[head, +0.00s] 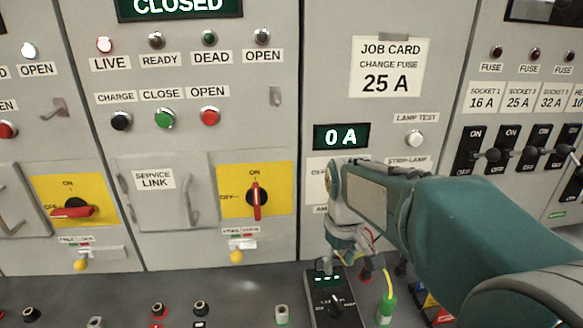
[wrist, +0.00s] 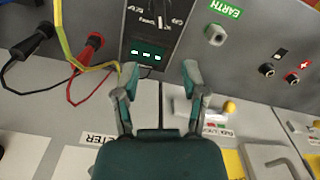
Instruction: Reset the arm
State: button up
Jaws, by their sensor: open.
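My teal arm (head: 475,225) reaches in from the right in the head view and bends down in front of the grey panel. My gripper (wrist: 160,72) is open in the wrist view, its two fingers spread apart with nothing held between them. A black meter (wrist: 150,28) with a lit green display lies just beyond the fingertips. The meter also shows on the bench in the head view (head: 335,308), below the gripper. I cannot tell whether a fingertip touches it. The gripper's fingers are hard to make out in the head view.
The grey cabinet has a 0 A display (head: 341,137), a job card (head: 388,67), red rotary handles (head: 256,200) and a row of fuse switches (head: 505,153). Black (wrist: 28,48) and red (wrist: 85,52) plugs with leads and a yellow cable lie beside the meter.

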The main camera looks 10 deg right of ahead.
jog(key=s+r+m+t, duration=0.1)
jog(key=s+m+t, duration=0.1)
jog(key=s, duration=0.5)
jog(key=s+r+m+t, duration=0.2)
jog(key=s+t, duration=0.1)
jog(key=s, duration=0.5)
jog(key=shift+s+d+r+t, duration=0.2)
jog(key=shift+s+r+t, duration=0.05)
jog(key=shift+s+t, duration=0.05)
